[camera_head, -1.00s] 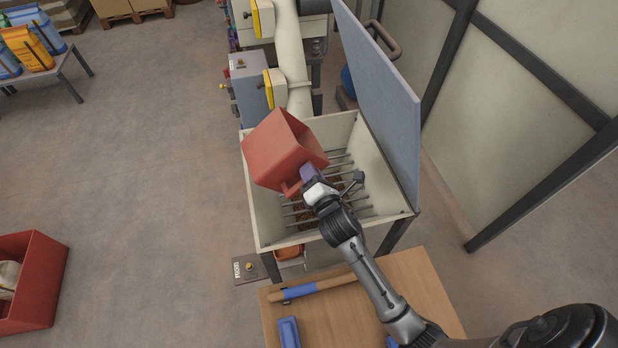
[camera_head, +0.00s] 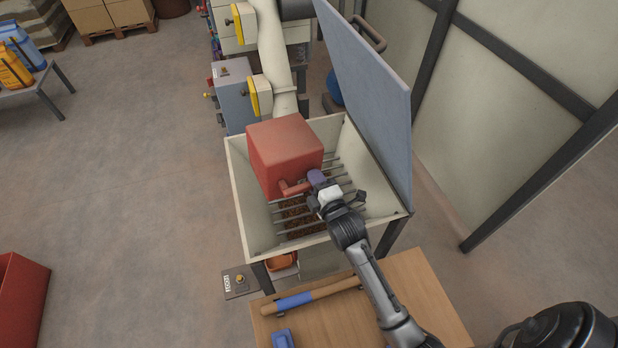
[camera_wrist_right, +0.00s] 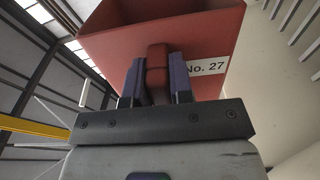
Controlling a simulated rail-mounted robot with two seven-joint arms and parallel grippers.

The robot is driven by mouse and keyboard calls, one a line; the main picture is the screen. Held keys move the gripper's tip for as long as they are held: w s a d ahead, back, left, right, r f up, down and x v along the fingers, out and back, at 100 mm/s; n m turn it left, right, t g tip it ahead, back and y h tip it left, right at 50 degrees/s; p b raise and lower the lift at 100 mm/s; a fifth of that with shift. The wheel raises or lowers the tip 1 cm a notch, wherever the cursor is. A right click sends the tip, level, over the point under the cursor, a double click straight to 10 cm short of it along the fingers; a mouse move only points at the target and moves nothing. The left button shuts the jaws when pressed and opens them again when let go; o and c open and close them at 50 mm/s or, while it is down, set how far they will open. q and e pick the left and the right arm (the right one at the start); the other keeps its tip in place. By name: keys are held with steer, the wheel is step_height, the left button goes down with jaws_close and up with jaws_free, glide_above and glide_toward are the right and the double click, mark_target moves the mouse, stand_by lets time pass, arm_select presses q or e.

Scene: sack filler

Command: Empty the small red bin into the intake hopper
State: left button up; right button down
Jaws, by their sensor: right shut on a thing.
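The small red bin (camera_head: 284,148) is tipped over the intake hopper (camera_head: 247,195), with its closed bottom turned up in the head view. My right gripper (camera_head: 308,183) is shut on the bin's handle (camera_head: 294,188). In the right wrist view the fingers (camera_wrist_right: 157,80) close around the red handle, and the bin (camera_wrist_right: 110,45) shows a "No. 27" label. The hopper has a grate of bars (camera_head: 325,222) with brown material (camera_head: 297,212) beneath them. The bin's mouth faces down and its inside is hidden in the head view. My left gripper is not in view.
The hopper's raised grey-blue lid (camera_head: 372,95) stands along its right side. A wooden table (camera_head: 400,290) in front holds a blue-and-wood handled tool (camera_head: 310,297) and a blue item (camera_head: 283,339). A larger red bin (camera_head: 22,300) stands on the floor at left.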

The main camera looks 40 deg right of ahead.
mark_target(320, 165)
steer(key=shift+s+d+r+m+p, duration=0.1)
steer(key=shift+d+r+m+p, duration=0.5)
steer(key=shift+m+p, duration=0.2)
steer(key=d+m+p, duration=0.1)
steer(key=d+m, duration=0.1)
steer(key=shift+s+m+p, duration=0.25)
steer(key=shift+m+p, duration=0.15)
steer(key=shift+s+d+f+m+p, duration=0.1)
steer(key=shift+d+f+m+p, duration=0.1)
steer(key=shift+d+m, duration=0.3)
steer(key=shift+s+d+f+m+p, duration=0.1)
steer(key=shift+d+m+p, duration=0.15)
steer(key=shift+m, duration=0.45)
